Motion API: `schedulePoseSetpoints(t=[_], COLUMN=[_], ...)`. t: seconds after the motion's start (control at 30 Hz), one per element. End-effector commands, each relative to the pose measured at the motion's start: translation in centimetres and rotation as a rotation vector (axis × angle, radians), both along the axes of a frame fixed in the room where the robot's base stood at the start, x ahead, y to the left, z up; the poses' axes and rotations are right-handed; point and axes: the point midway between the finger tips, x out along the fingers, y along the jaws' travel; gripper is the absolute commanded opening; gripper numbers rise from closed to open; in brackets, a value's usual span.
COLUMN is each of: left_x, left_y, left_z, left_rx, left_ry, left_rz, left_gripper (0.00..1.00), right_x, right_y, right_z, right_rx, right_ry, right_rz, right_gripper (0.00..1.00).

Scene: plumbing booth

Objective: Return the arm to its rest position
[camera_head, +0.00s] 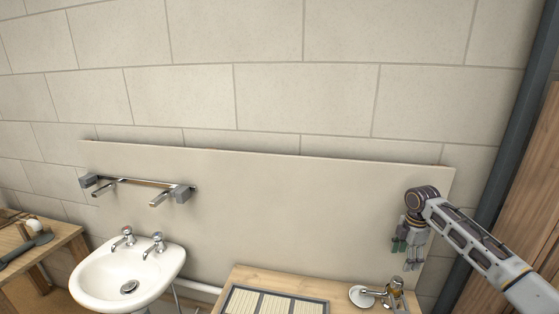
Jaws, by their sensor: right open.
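My right arm comes in from the right edge and bends down at a dark wrist joint. My right gripper (407,246) hangs below that joint, fingers pointing down. It is open with nothing visible between its fingers. It is in front of the beige panel, above and near a brass and chrome tap (391,291) on the wooden table (244,274); I cannot tell the exact gap. My left gripper is not in view.
A white basin (90,278) with two taps stands at the left, under a wall-mounted chrome bar fitting (137,182). A ribbed tray (235,302) lies on the table. A wooden bench (62,236) with tools is at far left. A dark pipe (512,130) stands at the right.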

Motion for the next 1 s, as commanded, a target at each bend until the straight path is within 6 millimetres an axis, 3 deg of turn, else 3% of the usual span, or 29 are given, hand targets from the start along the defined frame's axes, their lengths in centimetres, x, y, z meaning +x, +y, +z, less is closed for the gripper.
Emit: schedulePoseSetpoints(t=[0.8,1.0], left_x=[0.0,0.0], left_y=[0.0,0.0], left_z=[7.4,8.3], left_rx=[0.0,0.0], left_ry=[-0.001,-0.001], left_rz=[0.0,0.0], left_gripper=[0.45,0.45], right_x=[0.0,0.0], right_y=[0.0,0.0], right_z=[7.4,8.3], right_rx=[0.0,0.0], right_ry=[0.0,0.0], right_rz=[0.0,0.0], right_gripper=[0.61,0.61])
